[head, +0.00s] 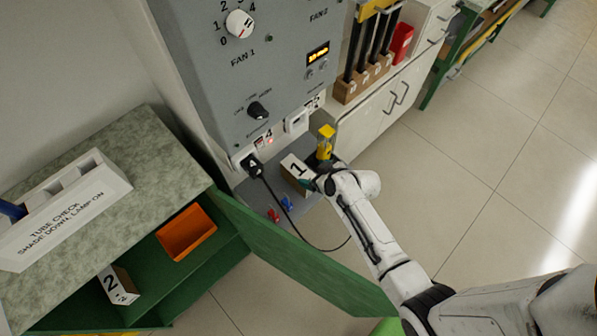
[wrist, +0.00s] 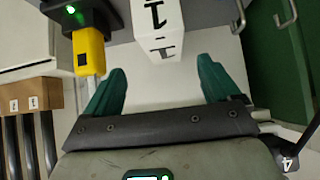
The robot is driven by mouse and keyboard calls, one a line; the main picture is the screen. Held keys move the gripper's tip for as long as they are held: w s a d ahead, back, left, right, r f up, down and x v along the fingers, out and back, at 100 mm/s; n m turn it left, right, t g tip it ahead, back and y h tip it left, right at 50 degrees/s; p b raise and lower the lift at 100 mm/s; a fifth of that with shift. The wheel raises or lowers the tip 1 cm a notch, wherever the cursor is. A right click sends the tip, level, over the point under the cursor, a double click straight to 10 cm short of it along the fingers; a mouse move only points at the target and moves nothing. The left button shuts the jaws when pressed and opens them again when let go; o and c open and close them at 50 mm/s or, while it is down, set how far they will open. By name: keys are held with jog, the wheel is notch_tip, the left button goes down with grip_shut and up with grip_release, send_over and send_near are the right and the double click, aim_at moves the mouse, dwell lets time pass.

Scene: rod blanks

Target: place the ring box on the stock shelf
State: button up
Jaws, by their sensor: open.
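A white box marked 1 (head: 297,170) stands on a grey ledge (head: 255,197) below the control panel; no label says it is the ring box. It also shows in the wrist view (wrist: 158,28), just beyond the fingertips and roughly midway between them. My gripper (head: 317,182) is open and empty beside this box; its two green fingers are clear in the wrist view (wrist: 161,68). Another white box, marked 2 (head: 118,286), sits inside the open green cabinet (head: 150,262) at left. No shelf is labelled as stock.
The open green cabinet door (head: 300,255) juts out across the floor. A black cable (head: 290,222) hangs from the panel. A yellow device (head: 326,140) is close beside my gripper, and an orange bin (head: 186,232) sits in the cabinet. Open floor lies at right.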

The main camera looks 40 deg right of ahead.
aim_at(299, 170)
jog(key=b+x, duration=0.3)
jog(key=x, duration=0.2)
jog(key=shift+s+d+f+b, duration=0.1)
jog(key=shift+b, duration=0.3)
jog(key=b+x, duration=0.2)
jog(key=x, duration=0.1)
jog(key=b+x, duration=0.1)
jog(key=shift+w+a, duration=0.35)
jog(key=shift+w+f+b, duration=0.45)
jog(key=shift+w+b, duration=0.05)
jog(key=shift+w, duration=0.05)
jog(key=shift+c, duration=0.2)
jog(key=shift+r, duration=0.1)
jog(key=c, duration=1.2)
jog(key=shift+r, duration=0.1)
jog(key=shift+c, duration=0.2)
